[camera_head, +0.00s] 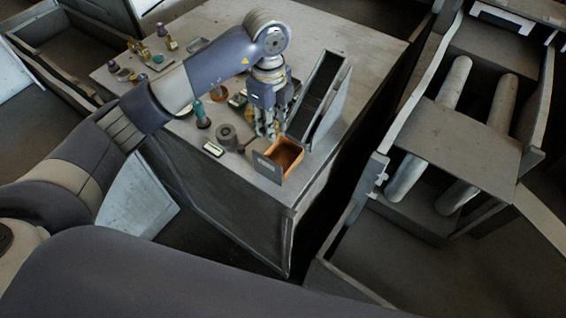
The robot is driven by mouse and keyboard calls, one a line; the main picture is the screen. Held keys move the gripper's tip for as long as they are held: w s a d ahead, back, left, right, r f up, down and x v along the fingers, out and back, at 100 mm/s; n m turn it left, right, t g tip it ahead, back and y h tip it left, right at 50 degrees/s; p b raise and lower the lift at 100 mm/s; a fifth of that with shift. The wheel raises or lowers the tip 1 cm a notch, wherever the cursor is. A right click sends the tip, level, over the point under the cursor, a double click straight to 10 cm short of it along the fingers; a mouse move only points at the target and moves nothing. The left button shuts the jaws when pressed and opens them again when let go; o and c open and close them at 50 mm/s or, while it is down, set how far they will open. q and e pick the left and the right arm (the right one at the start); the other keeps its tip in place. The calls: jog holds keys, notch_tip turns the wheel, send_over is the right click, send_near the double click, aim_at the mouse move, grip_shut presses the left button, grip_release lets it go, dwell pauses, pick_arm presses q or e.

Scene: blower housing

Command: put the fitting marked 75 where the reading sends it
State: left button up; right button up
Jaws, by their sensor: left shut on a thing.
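My left gripper (268,132) points down over the front right of the grey workbench (345,25). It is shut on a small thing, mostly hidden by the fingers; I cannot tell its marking. The gripper is just behind and left of a small open box with an orange inside (287,152). Several small fittings stand on the bench: a teal and purple one (201,117) left of the gripper, and yellow (170,43) and purple (113,66) ones at the far left. No mark 75 is legible. My right gripper is not in view.
A tall, narrow dark bin (322,95) stands right of the gripper. A grey round part (226,136) and a small pale display (213,149) lie left of the orange box. A structure with rollers (480,130) is beyond the bench's right edge. The bench's back is clear.

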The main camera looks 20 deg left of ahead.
pick_arm(q)
notch_tip(320, 180, down, 3)
jog(key=shift+r+b, duration=0.15)
jog(key=shift+b, duration=0.5)
jog(key=shift+f, duration=0.35)
jog(key=shift+f+b, duration=0.2)
jog(key=shift+b, duration=0.1)
jog(key=o, duration=1.1)
jog(key=shift+o, duration=0.2)
jog(key=shift+r, duration=0.15)
notch_tip(320, 180, up, 12)
jog(key=shift+f, duration=0.1)
